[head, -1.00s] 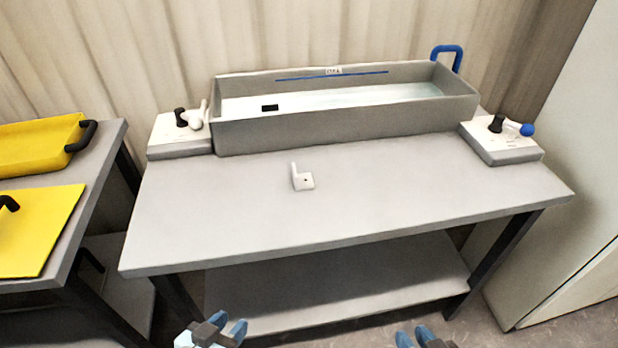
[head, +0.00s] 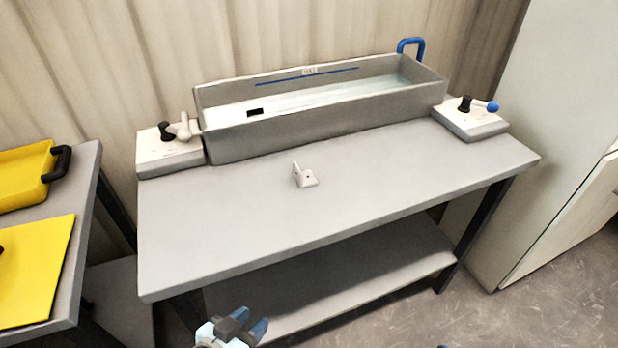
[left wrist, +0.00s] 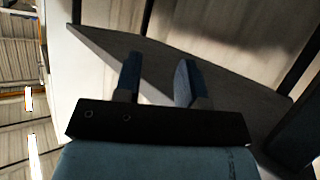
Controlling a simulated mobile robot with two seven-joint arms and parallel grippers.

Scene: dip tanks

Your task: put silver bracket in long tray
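The silver bracket (head: 306,178) is a small pale L-shaped piece with a hole. It lies on the grey table (head: 230,225), in front of the long tray. The long tray (head: 320,124) is a grey trough at the back of the table, with clear liquid, a small black item and a blue line inside. My left gripper (head: 250,328) is low in front of the table, well short of the bracket. The left wrist view shows its two blue fingers (left wrist: 158,80) apart with nothing between them. Of my right gripper, only a tiny blue bit shows at the bottom edge.
White boxes with levers stand left (head: 170,152) and right (head: 470,120) of the tray. A blue hook-shaped handle (head: 420,47) rises behind it. A side table at left holds a yellow tray (head: 22,178) and a yellow lid (head: 35,270). The table around the bracket is clear.

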